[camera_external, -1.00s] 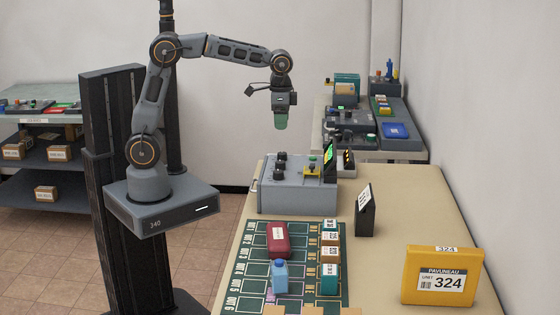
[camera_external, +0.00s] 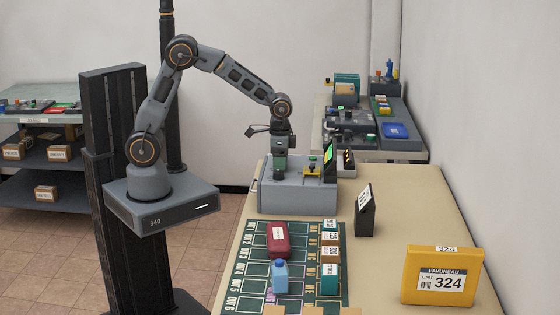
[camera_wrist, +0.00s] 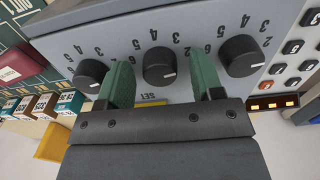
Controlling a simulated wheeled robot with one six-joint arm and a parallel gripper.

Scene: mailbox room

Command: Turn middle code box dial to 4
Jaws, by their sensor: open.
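The grey code box (camera_external: 300,198) sits on the beige table. In the wrist view, three black dials show on its face, with the numbers upside down. The middle dial (camera_wrist: 158,66) lies between the left dial (camera_wrist: 90,73) and the right dial (camera_wrist: 241,55). Its white mark points to the lower right; I cannot tell its number surely. My gripper (camera_wrist: 161,72) is open, its green fingers on either side of the middle dial, with gaps visible. In the external view my gripper (camera_external: 280,172) points down over the box and hides its dials.
A small lit screen (camera_external: 328,157) stands at the box's right side. A black label stand (camera_external: 365,214) is to its right. A dark sorting mat (camera_external: 252,252) with a red case (camera_external: 278,239) and a blue bottle (camera_external: 280,276) lies in front. A yellow bin (camera_external: 425,285) is at front right.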

